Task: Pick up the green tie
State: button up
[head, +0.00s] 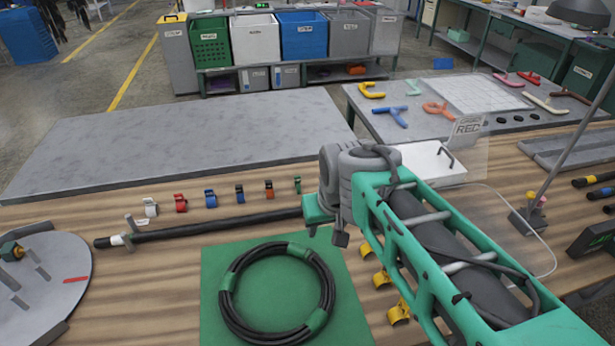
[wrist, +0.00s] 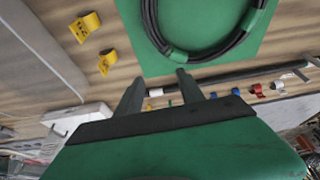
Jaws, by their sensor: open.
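The green tie (head: 297,185) is a small clip at the right end of a row of coloured ties on the wooden table, behind the black hose. My gripper (head: 326,234) hangs over the table just right of and nearer than this tie, above the right end of the hose. In the wrist view my gripper (wrist: 160,77) shows two dark fingers spread apart with nothing held. A small green spot beyond the fingers may be the green tie (wrist: 169,103), but it is partly hidden and too small to be sure.
A coiled black hose (head: 229,295) with green wraps lies on a green mat (head: 220,262). A straight black hose (head: 200,229) lies before the row of ties. Yellow ties (head: 398,311) sit right of the mat. A grey panel (head: 190,135) lies behind.

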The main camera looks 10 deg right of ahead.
jog(key=t+b, duration=0.2)
jog(key=b, duration=0.2)
send_near(297, 177)
jog(key=s, duration=0.5)
jog(key=w+f, duration=0.1)
jog(key=w, duration=0.1)
jog(key=w+f, duration=0.2)
jog(key=w, duration=0.1)
jog(key=w+f, duration=0.2)
jog(key=w, duration=0.1)
jog(key=shift+w+d+b, duration=0.2)
jog(key=shift+d+b, duration=0.1)
jog(key=shift+b, duration=0.05)
jog(key=shift+t, duration=0.3)
jog(key=p+x, duration=0.1)
jog(key=x, duration=0.6)
jog(key=shift+a+f, duration=0.2)
jog(key=shift+f, duration=0.1)
grip_shut()
